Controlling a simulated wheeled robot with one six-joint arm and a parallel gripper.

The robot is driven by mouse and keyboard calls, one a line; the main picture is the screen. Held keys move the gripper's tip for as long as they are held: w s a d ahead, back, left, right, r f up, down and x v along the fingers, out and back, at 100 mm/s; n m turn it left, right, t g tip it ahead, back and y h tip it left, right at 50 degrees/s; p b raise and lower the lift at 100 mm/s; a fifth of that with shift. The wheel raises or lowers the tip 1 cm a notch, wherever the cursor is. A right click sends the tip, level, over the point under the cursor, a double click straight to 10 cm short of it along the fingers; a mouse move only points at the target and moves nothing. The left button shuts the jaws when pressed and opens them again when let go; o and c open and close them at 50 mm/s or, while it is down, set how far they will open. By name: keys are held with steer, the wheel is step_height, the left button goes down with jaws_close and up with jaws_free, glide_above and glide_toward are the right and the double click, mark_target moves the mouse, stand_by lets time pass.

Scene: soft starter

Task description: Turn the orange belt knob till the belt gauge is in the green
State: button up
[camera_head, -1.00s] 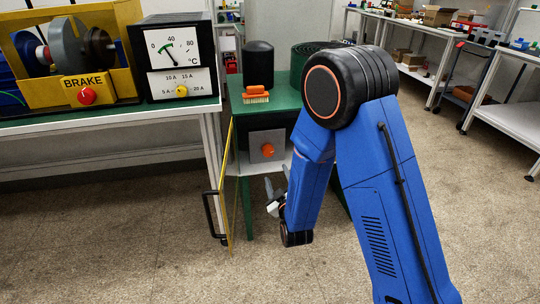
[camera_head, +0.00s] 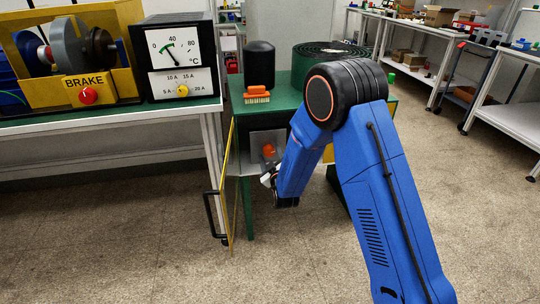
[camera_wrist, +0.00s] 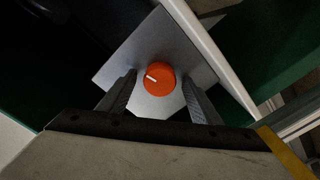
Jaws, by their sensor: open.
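In the wrist view the orange knob (camera_wrist: 159,78), with a white mark pointing left, lies ahead of and between my gripper's (camera_wrist: 160,92) two fingers. The fingers are spread apart, one on each side of the knob, and do not appear to touch it. In the head view my gripper (camera_head: 267,170) is just in front of the knob, partly hidden by my arm. I cannot make out a belt gauge; a temperature gauge marked °C (camera_head: 174,47) stands on the left bench.
A yellow door (camera_head: 228,180) with a black handle stands open left of the knob. A red brake knob (camera_head: 87,96) and a yellow knob (camera_head: 183,91) are on the left bench.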

steer(key=shift+w, duration=0.15)
steer(key=c, duration=1)
steer(key=shift+c, duration=0.2)
